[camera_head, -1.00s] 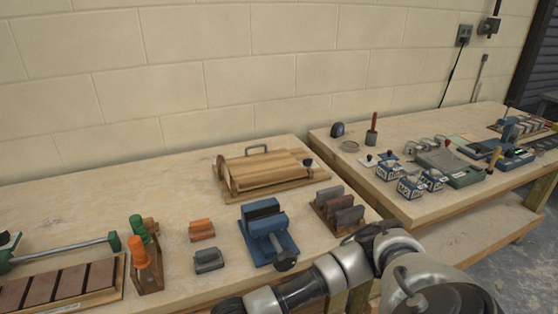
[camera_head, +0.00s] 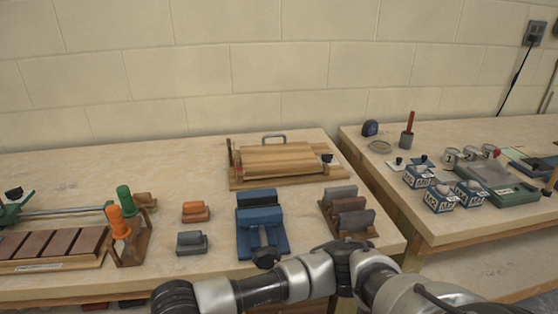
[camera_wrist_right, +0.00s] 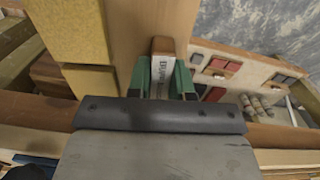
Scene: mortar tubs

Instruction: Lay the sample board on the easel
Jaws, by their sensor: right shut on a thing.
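In the right wrist view my right gripper (camera_wrist_right: 161,85) has green fingers shut on a narrow brown piece with a white printed label (camera_wrist_right: 160,72). It may be an end of the sample board, but I cannot tell. Most of the piece is hidden. In the head view my right arm comes in from the lower right and reaches left along the bottom edge; its fingers do not show there. I cannot pick out the easel for certain. A wooden stand with a grey handle (camera_head: 277,160) is at the back of the near bench. My left gripper is not in view.
A blue vise (camera_head: 262,222), a rack of dark blocks (camera_head: 348,211), orange (camera_head: 195,211) and grey (camera_head: 191,242) blocks, and an orange-handled tool (camera_head: 121,220) stand on the near bench. A second bench at right holds labelled tubs (camera_head: 439,199). The near bench's back left is mostly clear.

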